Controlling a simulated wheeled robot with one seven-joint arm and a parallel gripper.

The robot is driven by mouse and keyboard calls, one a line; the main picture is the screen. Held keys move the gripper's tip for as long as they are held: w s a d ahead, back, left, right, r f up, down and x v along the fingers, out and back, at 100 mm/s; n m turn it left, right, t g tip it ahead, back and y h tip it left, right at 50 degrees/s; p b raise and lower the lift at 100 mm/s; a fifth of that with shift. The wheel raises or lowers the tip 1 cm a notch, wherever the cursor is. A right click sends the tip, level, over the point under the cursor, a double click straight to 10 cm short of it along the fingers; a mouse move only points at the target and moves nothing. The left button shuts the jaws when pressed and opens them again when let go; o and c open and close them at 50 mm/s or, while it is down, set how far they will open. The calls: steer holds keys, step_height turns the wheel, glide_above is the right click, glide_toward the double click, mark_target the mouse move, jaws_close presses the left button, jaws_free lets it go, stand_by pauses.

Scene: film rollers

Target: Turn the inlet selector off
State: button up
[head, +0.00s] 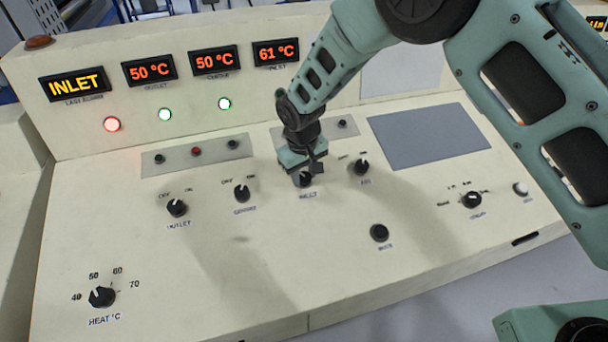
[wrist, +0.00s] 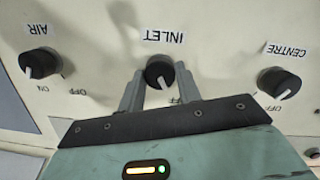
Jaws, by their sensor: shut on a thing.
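The inlet selector (head: 306,180) is a black knob on the cream control panel, with the label INLET below it. In the wrist view the inlet selector (wrist: 159,72) shows upside down with its label, and a white pointer line on the knob faces down and slightly right. An OFF mark is partly visible at its lower right. My gripper (head: 310,170) is at the inlet selector. In the wrist view my gripper's two grey fingers (wrist: 160,88) stand on either side of the knob, shut on it. The ON mark is hidden behind the gripper.
The centre knob (head: 242,193) and outlet knob (head: 177,208) are to the left, and the air knob (head: 362,167) is close on the right. A heat dial (head: 102,297) sits at the front left. The last-blower display (head: 75,85) reads INLET, and the inlet display (head: 276,52) reads 61 °C.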

mark_target(302, 181)
stand_by(0.4)
steer(key=o, duration=1)
steer(key=shift+c, duration=0.2)
step_height(302, 181, up, 17)
steer(key=s+b, duration=0.1)
steer(key=b, duration=0.3)
steer(key=shift+s+a+r, duration=0.2)
steer(key=shift+a, duration=0.05)
steer(key=s+d, duration=0.4)
steer(key=s, duration=0.5)
steer(key=s+d, duration=0.5)
steer(key=s, duration=0.5)
steer(key=s+d+r+n+g+y, duration=0.1)
steer(key=s+d, duration=0.4)
steer(key=s, duration=0.5)
steer(key=shift+s+d, duration=0.15)
